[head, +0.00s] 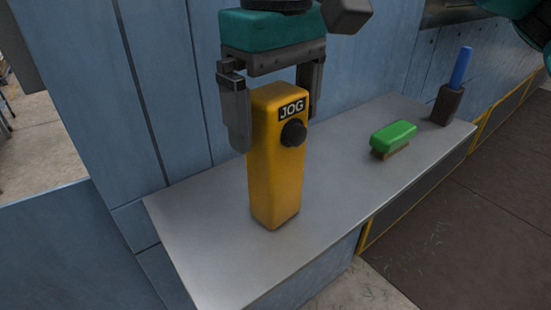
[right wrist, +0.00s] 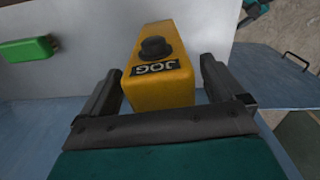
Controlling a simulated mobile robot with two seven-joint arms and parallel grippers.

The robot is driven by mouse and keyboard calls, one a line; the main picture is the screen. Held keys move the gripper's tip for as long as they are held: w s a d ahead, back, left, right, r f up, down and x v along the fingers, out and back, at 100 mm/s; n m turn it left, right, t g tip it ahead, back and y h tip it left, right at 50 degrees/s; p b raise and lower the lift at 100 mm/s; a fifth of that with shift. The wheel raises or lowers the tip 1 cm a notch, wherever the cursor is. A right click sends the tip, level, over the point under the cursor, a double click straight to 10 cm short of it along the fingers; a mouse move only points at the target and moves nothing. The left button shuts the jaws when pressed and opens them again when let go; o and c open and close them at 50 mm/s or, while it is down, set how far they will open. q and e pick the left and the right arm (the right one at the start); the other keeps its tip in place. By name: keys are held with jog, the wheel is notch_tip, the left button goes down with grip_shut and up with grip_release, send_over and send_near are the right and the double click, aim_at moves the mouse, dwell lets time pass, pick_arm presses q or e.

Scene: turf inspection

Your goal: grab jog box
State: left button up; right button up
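The jog box (head: 275,175) is a tall yellow block with a black knob and a "JOG" label. It stands upright on a grey metal shelf (head: 200,240). My right gripper (head: 278,130) points down over the box's top, one finger on each side. In the right wrist view the jog box (right wrist: 160,80) sits between the two fingers, with a gap beside each, so the gripper (right wrist: 161,72) is open around it and not clamped. My left gripper is not in view.
A green brush (head: 393,137) lies farther right on the shelf, and it also shows in the right wrist view (right wrist: 27,49). A blue-handled tool (head: 461,68) stands in a dark holder (head: 446,104) near the far end. A blue panel wall (head: 165,80) rises behind the shelf.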

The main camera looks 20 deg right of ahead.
jog(key=c, duration=1.8)
jog(key=shift+o, duration=0.2)
jog(key=shift+r, duration=0.1)
